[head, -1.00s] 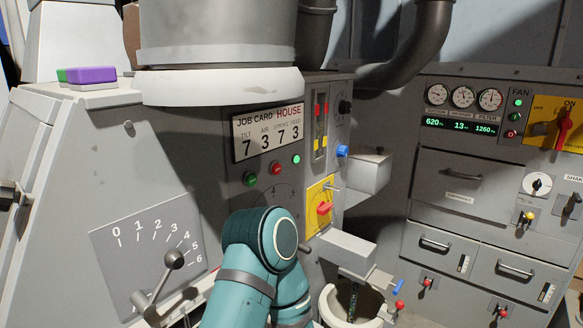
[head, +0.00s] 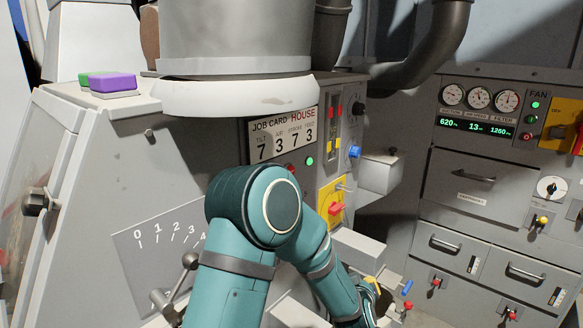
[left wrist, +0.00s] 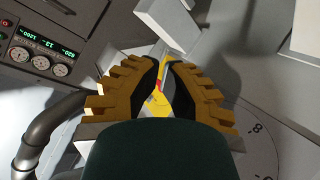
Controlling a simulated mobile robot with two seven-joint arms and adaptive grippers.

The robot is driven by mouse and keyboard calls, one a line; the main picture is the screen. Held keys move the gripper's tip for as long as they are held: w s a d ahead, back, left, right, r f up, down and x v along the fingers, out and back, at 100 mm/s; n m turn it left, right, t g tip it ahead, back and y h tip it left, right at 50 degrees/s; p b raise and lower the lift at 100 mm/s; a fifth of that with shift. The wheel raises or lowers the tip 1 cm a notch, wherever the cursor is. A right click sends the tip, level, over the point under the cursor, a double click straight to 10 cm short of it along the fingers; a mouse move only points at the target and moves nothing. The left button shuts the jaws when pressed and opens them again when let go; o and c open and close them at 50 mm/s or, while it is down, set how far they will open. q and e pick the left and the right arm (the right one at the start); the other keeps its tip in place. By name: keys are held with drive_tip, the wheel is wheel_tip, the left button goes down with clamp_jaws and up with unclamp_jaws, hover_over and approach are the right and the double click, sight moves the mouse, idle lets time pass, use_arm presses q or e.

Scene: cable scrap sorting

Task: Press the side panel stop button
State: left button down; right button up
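The side panel (head: 250,125) is grey and carries the job card display. My right gripper is not in view.
A grey box (head: 380,174) juts out right of the panel. A lever (head: 189,262) on a numbered scale is left of my arm. The fan cabinet (head: 478,195) with gauges and drawers stands at right. A purple block (head: 112,82) lies on the left housing.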

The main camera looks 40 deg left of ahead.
use_arm(q)
drive_tip(key=a+r+n+y, duration=0.3)
drive_tip(key=r, duration=0.5)
drive_tip(key=w+a+r+n+y+p, duration=0.1)
drive_tip(key=a+r+n+y, duration=0.3)
drive_tip(key=r, duration=0.5)
drive_tip(key=a+r+n+y+p, duration=0.1)
drive_tip(key=a+r+n+y, duration=0.2)
drive_tip(key=r, duration=0.6)
drive_tip(key=shift+w+a+r+n+y, duration=0.15)
drive_tip(key=shift+r+n+y, duration=0.15)
drive_tip(key=shift+y, duration=0.1)
drive_tip(key=shift+a, duration=0.15)
drive_tip(key=a, duration=0.8)
drive_tip(key=shift+w+a+p, duration=0.25)
drive_tip(key=shift+w+p, duration=0.05)
drive_tip(key=shift+w, duration=0.1)
drive_tip(key=shift+f, duration=0.1)
drive_tip(key=shift+a, duration=0.1)
drive_tip(key=shift+a, duration=0.35)
